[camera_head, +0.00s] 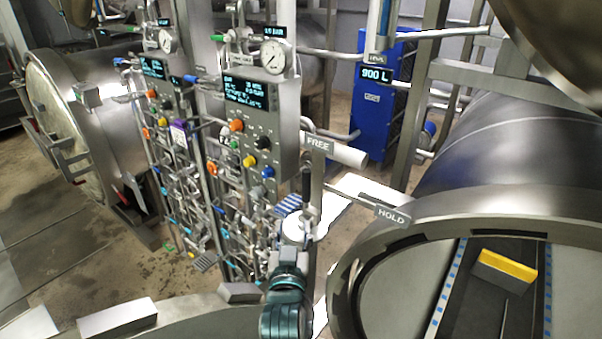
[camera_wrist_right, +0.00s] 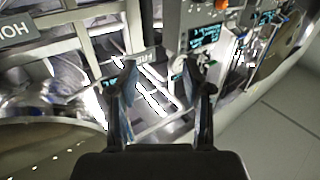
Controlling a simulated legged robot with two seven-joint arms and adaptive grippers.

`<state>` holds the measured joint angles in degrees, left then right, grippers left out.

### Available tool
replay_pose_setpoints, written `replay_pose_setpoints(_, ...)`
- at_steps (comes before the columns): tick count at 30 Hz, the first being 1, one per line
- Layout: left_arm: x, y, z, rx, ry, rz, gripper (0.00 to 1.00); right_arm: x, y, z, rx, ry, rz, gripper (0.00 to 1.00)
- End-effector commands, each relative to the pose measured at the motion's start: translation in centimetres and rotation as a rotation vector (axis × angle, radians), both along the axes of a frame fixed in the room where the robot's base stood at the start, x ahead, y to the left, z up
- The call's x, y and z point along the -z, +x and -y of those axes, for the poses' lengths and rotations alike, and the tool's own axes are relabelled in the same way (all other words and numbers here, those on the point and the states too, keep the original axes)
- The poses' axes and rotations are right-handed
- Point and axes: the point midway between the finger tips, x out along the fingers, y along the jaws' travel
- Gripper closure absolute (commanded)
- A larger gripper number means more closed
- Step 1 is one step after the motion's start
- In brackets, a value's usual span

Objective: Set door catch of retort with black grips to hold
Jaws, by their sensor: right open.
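The open retort (camera_head: 500,195) is at the right, its round mouth facing me. A HOLD plate (camera_head: 391,214) is beside its rim, and a FREE plate (camera_head: 317,144) is further back left. Near the FREE plate is a thick white bar (camera_head: 345,155); I cannot tell if it is the catch lever. In the right wrist view, the right gripper (camera_wrist_right: 160,85) is open and empty, and the HOLD plate (camera_wrist_right: 15,32) appears upside down.
A valve panel (camera_head: 250,125) with coloured knobs and gauges stands left of my gripper. A second retort (camera_head: 95,120) with a closed door is at the far left. A blue cabinet (camera_head: 375,115) stands behind. A yellow-topped block (camera_head: 506,267) lies inside the open retort.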

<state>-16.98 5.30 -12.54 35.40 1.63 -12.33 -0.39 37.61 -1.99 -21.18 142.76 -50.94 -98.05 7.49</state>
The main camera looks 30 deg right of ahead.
Motion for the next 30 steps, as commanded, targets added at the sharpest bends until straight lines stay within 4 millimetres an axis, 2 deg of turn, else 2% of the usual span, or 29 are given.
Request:
replay_pose_setpoints(5,-0.5,-0.3,0.5,-0.002,0.002,0.0,0.6,-0.2,1.4,2.2,0.011,0.004,0.006,0.5)
replay_pose_setpoints(10,-1.3,-0.2,0.5,-0.002,0.004,-0.002,0.6,-0.1,4.8,4.7,0.012,0.006,0.0,0.5)
replay_pose_setpoints(15,-2.2,0.0,0.5,-0.001,0.001,-0.002,0.6,-0.1,8.5,6.6,0.01,0.003,0.0,0.5)
replay_pose_setpoints(21,-3.2,0.0,0.5,0.0,0.001,-0.001,0.6,-0.3,11.8,8.4,0.009,0.002,0.001,0.5)
replay_pose_setpoints(30,-3.8,0.1,0.5,0.0,0.001,-0.001,0.6,0.0,14.2,10.4,0.007,0.005,0.003,0.5)
